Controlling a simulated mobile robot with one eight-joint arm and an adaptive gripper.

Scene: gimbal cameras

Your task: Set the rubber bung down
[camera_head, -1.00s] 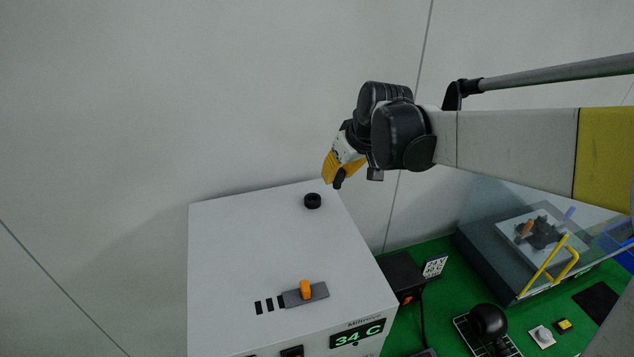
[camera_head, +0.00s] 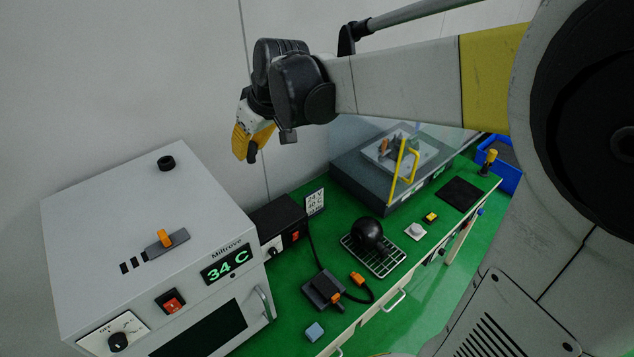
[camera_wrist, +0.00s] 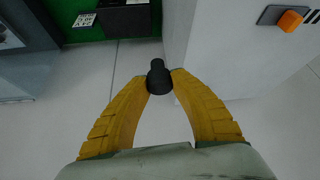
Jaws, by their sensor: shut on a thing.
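My gripper (camera_head: 251,150) has yellow fingers and is raised beside the top right of the grey oven, near the back wall. In the wrist view my gripper (camera_wrist: 160,80) is shut on the black rubber bung (camera_wrist: 158,76), which sits between the two fingertips.
The grey oven (camera_head: 110,200) reads 34 C and has a black ring (camera_head: 166,162) and an orange slider (camera_head: 164,238) on top. A black box (camera_head: 275,222) stands beside it. The green bench (camera_head: 290,310) carries a wire rack with a black ball (camera_head: 367,233) and a glass-covered case (camera_head: 350,172).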

